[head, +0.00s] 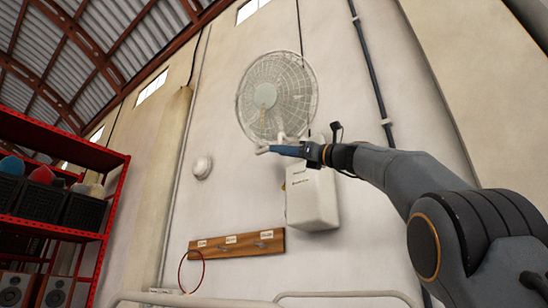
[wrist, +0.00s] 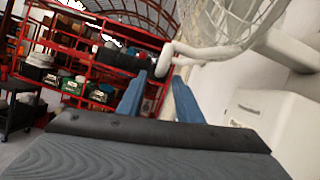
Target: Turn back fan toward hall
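The white caged wall fan (head: 275,95) is mounted high on the pale wall, its round face toward the head camera. A white rod-like handle (wrist: 205,53) with a bent, rounded end comes from the fan; its cage fills the upper right of the wrist view. My gripper (head: 270,150) is just below the fan in the head view. In the wrist view its two blue fingers (wrist: 160,88) stand apart, with the handle's bent end at the gap between their tips. I cannot tell whether they touch it.
A white wall box (head: 312,200) hangs below the fan, close under my gripper. A wooden hook board (head: 237,244) is lower on the wall. Red shelving (head: 60,150) with crates stands left. A dark cable (head: 368,70) runs right of the fan.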

